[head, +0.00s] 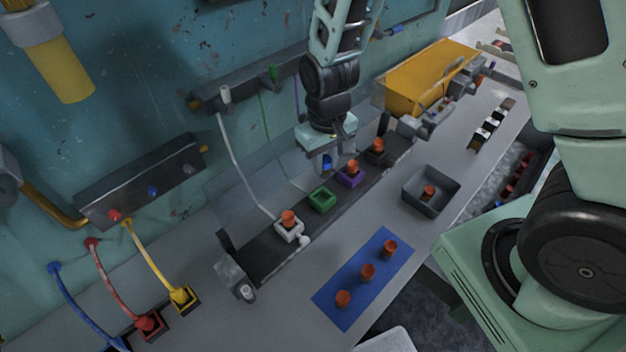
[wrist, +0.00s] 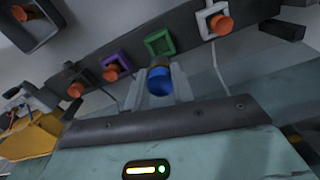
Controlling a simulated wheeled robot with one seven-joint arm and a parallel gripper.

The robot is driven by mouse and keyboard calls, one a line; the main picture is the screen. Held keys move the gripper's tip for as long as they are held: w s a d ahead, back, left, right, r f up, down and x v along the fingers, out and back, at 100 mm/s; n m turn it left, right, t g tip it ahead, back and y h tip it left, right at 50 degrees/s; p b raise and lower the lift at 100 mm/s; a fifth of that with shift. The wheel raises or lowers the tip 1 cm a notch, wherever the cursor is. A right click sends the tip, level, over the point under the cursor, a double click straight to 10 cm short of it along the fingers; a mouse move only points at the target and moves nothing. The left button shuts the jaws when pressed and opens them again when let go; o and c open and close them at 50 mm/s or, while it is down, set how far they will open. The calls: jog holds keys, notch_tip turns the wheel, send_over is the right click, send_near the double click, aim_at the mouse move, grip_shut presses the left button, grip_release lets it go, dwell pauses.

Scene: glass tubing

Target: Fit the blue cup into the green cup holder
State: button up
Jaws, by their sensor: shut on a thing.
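The blue cup (head: 327,162) is held in my gripper (head: 325,166), above the conveyor-like dark rail. In the wrist view the blue cup (wrist: 160,82) sits between the two fingers of my gripper (wrist: 162,84). The green cup holder (head: 321,200) is a square frame on the dark rail, and it looks empty. In the head view it is just below the held cup. In the wrist view the green cup holder (wrist: 159,42) shows just above the cup, apart from it.
On the dark rail, a white holder (head: 289,229), a purple holder (head: 350,176) and a black holder (head: 377,153) carry orange cups. Several orange cups stand on a blue mat (head: 330,305). A grey bin (head: 425,204) holds another orange cup. A yellow box (head: 425,75) stands behind.

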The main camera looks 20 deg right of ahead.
jog(key=shift+w+f, duration=0.2)
jog(key=shift+f, duration=0.1)
notch_tip(320, 180, down, 9)
jog(key=p, duration=0.3)
jog(key=shift+r, duration=0.2)
jog(key=shift+f, duration=0.4)
jog(key=shift+f, duration=0.1)
jog(key=shift+f, duration=0.15)
jog(key=o, duration=1)
jog(key=shift+c, duration=0.2)
